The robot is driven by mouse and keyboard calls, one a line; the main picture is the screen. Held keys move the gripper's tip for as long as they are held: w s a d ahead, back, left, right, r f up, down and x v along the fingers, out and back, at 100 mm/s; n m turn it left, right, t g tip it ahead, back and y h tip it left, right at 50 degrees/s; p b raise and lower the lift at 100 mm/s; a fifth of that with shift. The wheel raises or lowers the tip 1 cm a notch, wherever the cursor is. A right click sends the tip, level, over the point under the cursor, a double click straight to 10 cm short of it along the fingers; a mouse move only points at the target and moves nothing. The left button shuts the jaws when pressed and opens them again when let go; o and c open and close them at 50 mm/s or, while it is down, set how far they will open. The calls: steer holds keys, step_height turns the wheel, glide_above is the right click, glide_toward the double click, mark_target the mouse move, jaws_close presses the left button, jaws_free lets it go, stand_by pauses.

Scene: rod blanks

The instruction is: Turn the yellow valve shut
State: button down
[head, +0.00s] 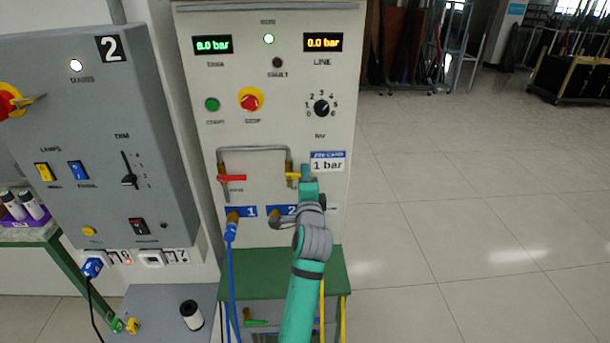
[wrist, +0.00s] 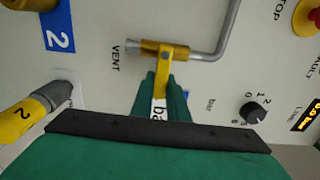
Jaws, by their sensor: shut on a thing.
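The yellow valve (head: 291,175) sits at the lower right end of the grey pipe on the panel. In the wrist view its yellow handle (wrist: 166,64) stands crosswise to the pipe, beside the word VENT. My gripper (head: 307,177) is at the valve, and in the wrist view its green fingers (wrist: 163,92) are shut on the handle's outer end. The fingers hide part of the handle tip and part of the label behind it.
A red-handled valve (head: 232,178) is on the pipe's left leg. A blue hose (head: 231,255) hangs from port 1. The LINE display (head: 323,42) reads 0.0 bar. Open floor lies to the right.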

steer(key=shift+f, duration=0.1)
stand_by(0.3)
steer(key=c, duration=1.7)
jaws_free()
steer(key=shift+d, duration=0.15)
steer(key=shift+s, duration=5.4)
steer(key=shift+f, duration=0.1)
